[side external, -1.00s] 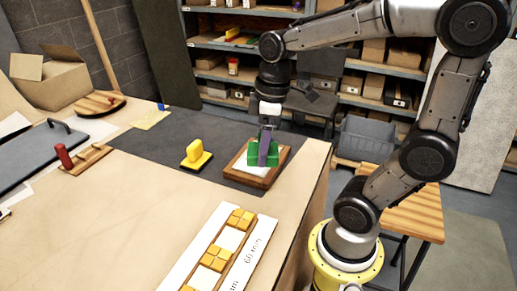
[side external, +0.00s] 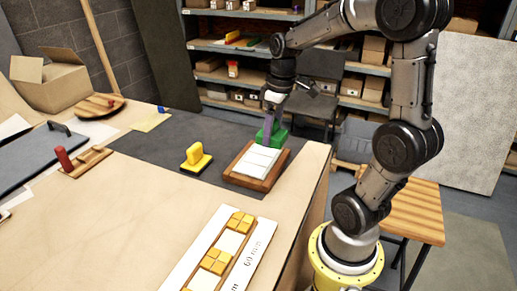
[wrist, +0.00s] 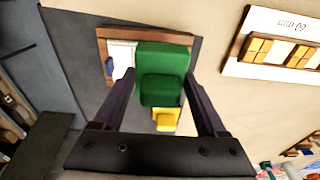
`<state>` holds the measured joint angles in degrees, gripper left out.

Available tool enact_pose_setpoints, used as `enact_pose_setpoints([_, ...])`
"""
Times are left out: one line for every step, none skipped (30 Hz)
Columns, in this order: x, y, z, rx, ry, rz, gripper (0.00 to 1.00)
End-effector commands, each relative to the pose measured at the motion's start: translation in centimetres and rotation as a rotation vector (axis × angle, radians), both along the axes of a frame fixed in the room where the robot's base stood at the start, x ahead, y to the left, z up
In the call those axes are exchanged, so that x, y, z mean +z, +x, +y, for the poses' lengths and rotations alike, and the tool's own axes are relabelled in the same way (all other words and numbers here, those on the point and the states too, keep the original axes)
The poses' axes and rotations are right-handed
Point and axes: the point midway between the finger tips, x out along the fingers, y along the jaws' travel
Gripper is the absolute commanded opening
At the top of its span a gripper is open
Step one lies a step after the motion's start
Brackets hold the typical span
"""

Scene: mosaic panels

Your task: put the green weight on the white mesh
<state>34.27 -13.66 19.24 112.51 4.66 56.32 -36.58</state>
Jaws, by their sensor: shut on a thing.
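The green weight (side external: 280,136) is a block with a raised grip. My gripper (side external: 268,120) is shut on that grip. The weight shows over the back edge of a wooden-framed panel with a white face; its height above the panel is hard to judge. The white mesh (side external: 254,161) seems to be this white face, which looks tile-like with a few lines. In the wrist view, the green weight (wrist: 163,62) lies between my two fingers (wrist: 160,78) and covers much of the panel. A strip of white (wrist: 123,53) shows at its left.
A yellow weight (side external: 196,158) stands on the dark mat (side external: 150,142), left of the framed panel. A strip with yellow tiles (side external: 217,260) lies at the front. A red-handled wooden tool (side external: 85,162) is at left. The mat between them is clear.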

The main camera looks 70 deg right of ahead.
Motion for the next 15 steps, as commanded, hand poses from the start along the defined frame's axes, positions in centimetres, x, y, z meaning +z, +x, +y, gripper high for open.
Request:
enact_pose_setpoints([-0.5,1.0,-0.6,0.001,0.000,0.000,0.00])
enact_pose_setpoints([-0.8,1.5,-0.9,0.001,0.001,0.000,0.00])
enact_pose_setpoints([-1.6,1.9,-1.1,0.001,0.001,0.001,0.00])
enact_pose_setpoints([-2.2,2.3,-1.3,0.001,0.001,0.001,0.00])
enact_pose_setpoints([-2.7,2.6,-1.6,0.001,0.001,0.001,0.00])
enact_pose_setpoints([-3.3,3.1,-1.8,0.001,0.001,0.001,0.00])
enact_pose_setpoints([-3.7,3.4,-2.0,0.001,0.000,0.000,0.00])
enact_pose_setpoints([-4.0,3.6,-2.2,0.001,0.000,0.000,0.00])
enact_pose_setpoints([-4.5,4.0,-2.4,0.001,-0.001,-0.001,0.00])
enact_pose_setpoints([-4.7,4.2,-2.5,0.001,-0.001,-0.002,0.00])
enact_pose_setpoints([-4.9,4.3,-2.6,0.001,-0.001,-0.002,0.00])
enact_pose_setpoints([-5.2,4.5,-2.7,0.001,-0.002,-0.003,0.00])
enact_pose_setpoints([-5.3,4.6,-2.8,0.001,-0.002,-0.003,0.00])
enact_pose_setpoints([-5.4,4.7,-2.8,0.001,-0.002,-0.004,0.00])
enact_pose_setpoints([-5.6,4.8,-2.9,0.001,-0.002,-0.004,0.00])
